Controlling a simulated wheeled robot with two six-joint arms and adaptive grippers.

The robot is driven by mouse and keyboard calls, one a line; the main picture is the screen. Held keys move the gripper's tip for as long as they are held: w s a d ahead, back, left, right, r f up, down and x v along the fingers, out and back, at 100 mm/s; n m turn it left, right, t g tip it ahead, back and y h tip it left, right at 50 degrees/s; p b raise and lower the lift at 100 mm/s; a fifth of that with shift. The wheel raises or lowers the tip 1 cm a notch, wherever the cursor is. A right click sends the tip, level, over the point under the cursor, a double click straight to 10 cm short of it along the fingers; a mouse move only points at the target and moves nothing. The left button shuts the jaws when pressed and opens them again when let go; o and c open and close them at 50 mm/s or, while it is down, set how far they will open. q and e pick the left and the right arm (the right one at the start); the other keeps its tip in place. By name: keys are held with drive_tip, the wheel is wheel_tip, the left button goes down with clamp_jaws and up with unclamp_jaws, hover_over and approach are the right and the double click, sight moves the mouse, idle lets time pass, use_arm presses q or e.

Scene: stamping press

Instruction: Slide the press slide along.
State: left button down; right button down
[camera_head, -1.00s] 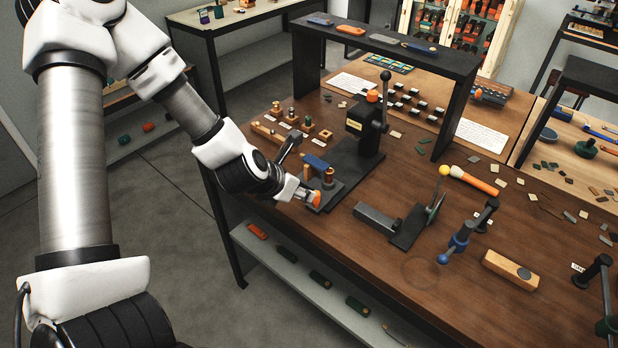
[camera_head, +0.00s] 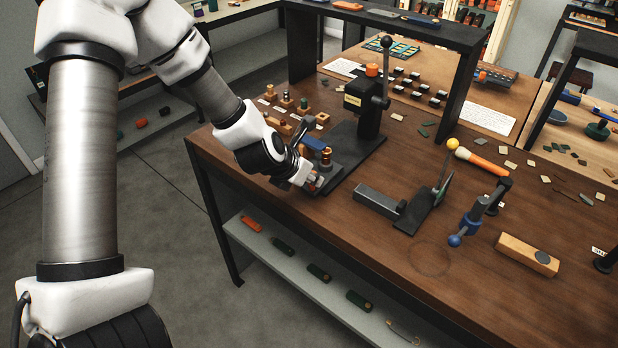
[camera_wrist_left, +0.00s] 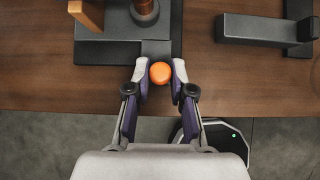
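The press (camera_head: 366,113) stands upright on a dark base on the brown workbench, with a long ball-topped lever. At its front left is a small dark slide plate carrying a copper-coloured post (camera_head: 326,158). In the left wrist view the press slide (camera_wrist_left: 155,48) is a narrow dark strip ending near the bench edge in a round orange knob (camera_wrist_left: 160,72). My left gripper (camera_head: 315,182) is at this front end, low over the bench edge. My right gripper is not in view.
A grey block fixture (camera_head: 382,202), a blue-handled clamp (camera_head: 468,224) and a wooden block (camera_head: 527,253) stand to the right. Small wooden pegs (camera_head: 287,102) sit behind my gripper. A black overhead frame (camera_head: 462,95) spans the back.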

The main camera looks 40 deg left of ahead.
sight(324, 164)
use_arm(q)
drive_tip(key=shift+w+b, duration=0.45)
drive_tip(key=shift+b, duration=0.05)
drive_tip(key=shift+w+d+b, duration=0.15)
drive_tip(key=shift+w+b, duration=1.3)
drive_tip(key=shift+w, duration=0.7)
drive_tip(key=shift+w+d+r+b, duration=0.1)
drive_tip(key=shift+w+b, duration=0.7)
drive_tip(key=shift+w, duration=0.65)
drive_tip(key=shift+w+d+b, duration=0.1)
drive_tip(key=shift+w+b, duration=0.3)
drive_tip(key=shift+w, duration=0.75)
drive_tip(key=shift+w+d+r, duration=0.1)
drive_tip(key=shift+w, duration=1.25)
drive_tip(key=c, duration=1.2)
unclamp_jaws()
drive_tip(key=shift+o, duration=1.4)
drive_tip(key=shift+s, duration=0.2)
